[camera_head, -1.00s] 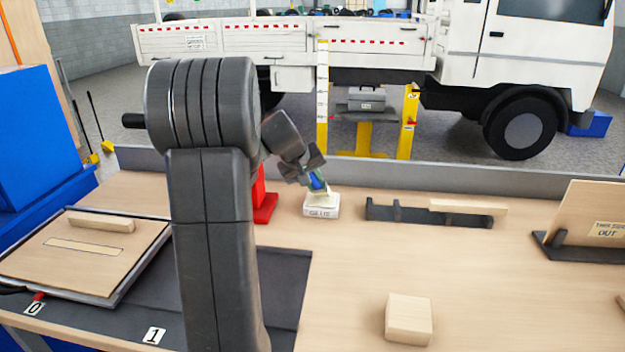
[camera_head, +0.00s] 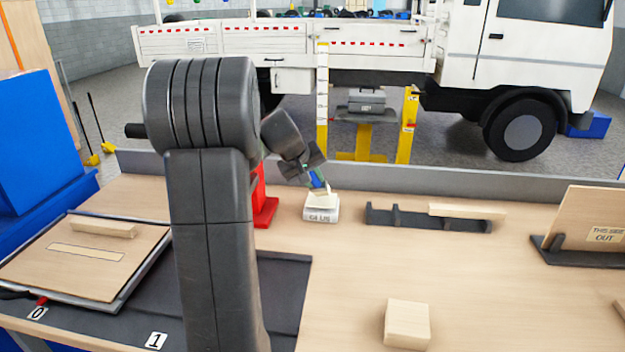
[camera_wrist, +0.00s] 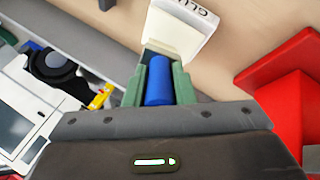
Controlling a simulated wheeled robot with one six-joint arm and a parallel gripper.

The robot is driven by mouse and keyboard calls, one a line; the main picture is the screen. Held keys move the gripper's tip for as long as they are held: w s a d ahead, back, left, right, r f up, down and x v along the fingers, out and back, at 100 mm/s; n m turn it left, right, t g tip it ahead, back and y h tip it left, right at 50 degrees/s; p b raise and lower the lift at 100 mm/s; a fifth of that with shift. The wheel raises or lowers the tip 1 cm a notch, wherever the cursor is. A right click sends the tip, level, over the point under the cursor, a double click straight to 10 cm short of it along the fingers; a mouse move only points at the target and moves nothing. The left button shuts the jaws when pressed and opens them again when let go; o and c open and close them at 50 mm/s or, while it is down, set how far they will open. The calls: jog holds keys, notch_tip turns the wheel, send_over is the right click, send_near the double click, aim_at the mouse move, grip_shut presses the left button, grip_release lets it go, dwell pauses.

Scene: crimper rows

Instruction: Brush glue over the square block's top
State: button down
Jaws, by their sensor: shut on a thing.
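The square wooden block (camera_head: 407,324) lies on the bench at the front right of the head view, well apart from my gripper. My gripper (camera_head: 316,180) is over the white glue pot (camera_head: 321,213) at the back middle. It is shut on the glue brush, whose blue handle (camera_wrist: 158,82) shows between the green fingertips in the wrist view. The brush's lower end is at the pot's top; whether its bristles touch glue is hidden. The pot also shows in the wrist view (camera_wrist: 183,30).
A red stand (camera_head: 264,208) is just left of the pot. A dark rack (camera_head: 385,217) with a wooden strip (camera_head: 468,211) lies to the right. An upright board (camera_head: 590,222) stands at far right. The bench between pot and block is clear.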

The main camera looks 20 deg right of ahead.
jog(key=shift+r+p, duration=1.65)
jog(key=shift+r, duration=0.9)
jog(key=shift+s+f, duration=0.1)
jog(key=shift+f, duration=0.05)
